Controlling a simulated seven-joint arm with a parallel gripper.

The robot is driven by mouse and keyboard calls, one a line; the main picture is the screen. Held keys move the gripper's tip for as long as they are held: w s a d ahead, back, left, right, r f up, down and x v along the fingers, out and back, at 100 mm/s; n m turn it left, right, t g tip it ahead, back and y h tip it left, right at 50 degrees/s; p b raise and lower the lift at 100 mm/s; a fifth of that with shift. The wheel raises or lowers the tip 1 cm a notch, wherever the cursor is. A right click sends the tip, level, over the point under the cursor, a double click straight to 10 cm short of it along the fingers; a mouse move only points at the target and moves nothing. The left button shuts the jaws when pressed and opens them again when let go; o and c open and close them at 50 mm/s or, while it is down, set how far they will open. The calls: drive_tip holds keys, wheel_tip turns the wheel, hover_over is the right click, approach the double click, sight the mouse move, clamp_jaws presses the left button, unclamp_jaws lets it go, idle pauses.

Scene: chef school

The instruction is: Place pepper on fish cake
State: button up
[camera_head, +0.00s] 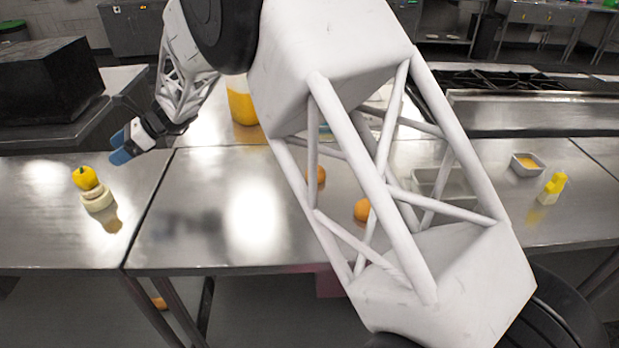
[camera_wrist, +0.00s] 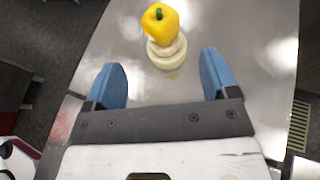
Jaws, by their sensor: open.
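A yellow pepper (camera_head: 85,178) with a green stem rests on top of a pale, round, stacked fish cake (camera_head: 98,198) on the left metal table. In the wrist view the pepper (camera_wrist: 160,21) sits on the fish cake (camera_wrist: 167,53), beyond my fingertips and between their lines. My gripper (camera_head: 120,152) is to the right of and above the pepper, apart from it. Its two blue fingers are spread with nothing between them, as the wrist view (camera_wrist: 168,82) shows.
A yellow container (camera_head: 242,103) stands at the back of the middle table. Orange round items (camera_head: 362,210) lie partly behind my arm. The left table is clear around the fish cake.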

drive_tip(key=s+d+r+n+t+h, duration=0.1)
drive_tip(key=s+d+r+n+h, duration=0.2)
drive_tip(key=d, duration=0.8)
drive_tip(key=s+d+r+n+t+h, duration=0.15)
drive_tip(key=s+d+r, duration=0.25)
drive_tip(key=d, duration=0.8)
drive_tip(key=s+d+r+n+t+h, duration=0.1)
drive_tip(key=s+d+r+n+t, duration=0.2)
drive_tip(key=d, duration=0.8)
drive_tip(key=s+d+f+n+t+h, duration=0.2)
drive_tip(key=s+d+n+h, duration=0.3)
drive_tip(key=s+d, duration=2.1)
drive_tip(key=d+f+h, duration=0.1)
drive_tip(key=d+h, duration=0.1)
drive_tip(key=d, duration=0.2)
drive_tip(key=shift+s+n, duration=0.35)
